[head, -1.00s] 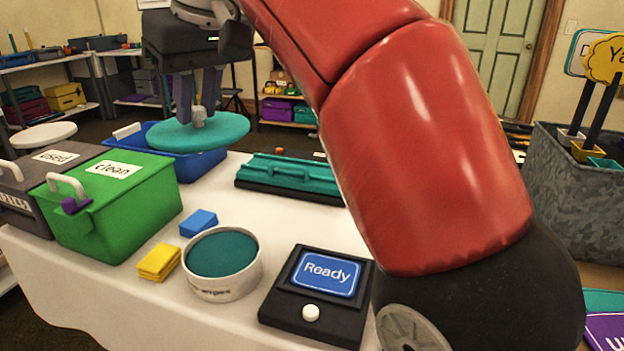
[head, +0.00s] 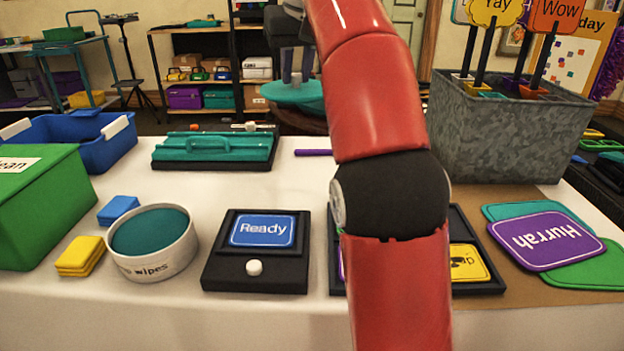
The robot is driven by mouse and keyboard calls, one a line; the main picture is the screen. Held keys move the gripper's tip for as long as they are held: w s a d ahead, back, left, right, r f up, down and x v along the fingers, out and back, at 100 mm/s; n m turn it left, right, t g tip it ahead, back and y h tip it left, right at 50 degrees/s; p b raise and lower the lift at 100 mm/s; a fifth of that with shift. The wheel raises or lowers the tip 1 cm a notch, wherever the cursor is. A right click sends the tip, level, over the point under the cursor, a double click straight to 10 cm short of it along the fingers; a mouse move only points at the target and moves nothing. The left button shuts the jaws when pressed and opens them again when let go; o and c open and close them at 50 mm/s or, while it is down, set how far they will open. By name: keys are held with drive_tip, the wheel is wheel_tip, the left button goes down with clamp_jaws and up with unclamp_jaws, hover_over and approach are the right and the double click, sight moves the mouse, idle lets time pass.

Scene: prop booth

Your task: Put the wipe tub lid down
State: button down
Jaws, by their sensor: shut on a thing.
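My gripper (head: 296,80) is beyond the far side of the table in the head view, its two grey fingers pointing down. It is shut on the knob of the teal round wipe tub lid (head: 294,95), which hangs level in the air. My red arm covers part of the lid's right side. The white wipe tub (head: 154,243), marked "wipes", stands on the table at the left front, with teal showing inside its rim.
Yellow (head: 80,256) and blue (head: 118,210) cloth stacks lie beside the tub. A black "Ready" device (head: 256,275), a teal case (head: 213,149), a green box (head: 40,215) and a blue bin (head: 70,130) surround bare white tablecloth (head: 300,185). A grey prop bin (head: 510,135) stands right.

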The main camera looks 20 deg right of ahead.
wheel_tip(320, 180, down, 19)
drive_tip(key=b, duration=1)
drive_tip(key=shift+a, duration=0.1)
drive_tip(key=shift+f, duration=0.15)
drive_tip(key=c, duration=1.3)
unclamp_jaws()
drive_tip(key=shift+o, duration=0.2)
drive_tip(key=p+v, duration=0.4)
drive_tip(key=v, duration=0.8)
drive_tip(key=shift+r+p, duration=0.25)
drive_tip(key=shift+p, duration=0.05)
